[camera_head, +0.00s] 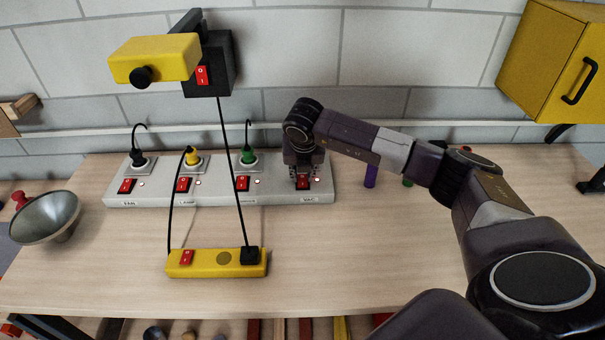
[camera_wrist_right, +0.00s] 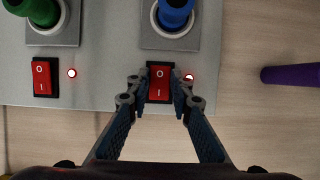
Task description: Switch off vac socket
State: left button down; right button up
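The grey power strip (camera_head: 275,199) lies along the back of the bench, with several sockets and red rocker switches. Its right end is labelled VAC. The VAC switch (camera_head: 303,183) also shows in the wrist view (camera_wrist_right: 159,84), marked O and I. A red light (camera_wrist_right: 189,77) beside it glows, partly behind a fingertip. A blue plug (camera_wrist_right: 173,14) sits in the socket above it; my gripper hides it in the head view. My right gripper (camera_wrist_right: 159,97) is over the VAC switch, fingers apart on either side and empty. I cannot tell whether they touch it. My left gripper is not in view.
A green plug (camera_head: 248,156) and its switch (camera_head: 242,184) are left of VAC. A yellow power strip (camera_head: 203,263) lies in front, with black cables. A metal bowl (camera_head: 45,218) stands at left. A purple stick (camera_head: 371,176) is just right of the strip. The front middle bench is clear.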

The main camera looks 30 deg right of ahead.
grip_shut()
jog(key=shift+w+d+g+y+b, duration=0.2)
jog(key=shift+g+y, duration=0.15)
jog(key=shift+g, duration=0.25)
jog(key=shift+w+d+g+y+b, duration=0.15)
jog(key=shift+g+y, duration=0.2)
jog(key=shift+g, duration=0.25)
jog(key=shift+a, duration=0.1)
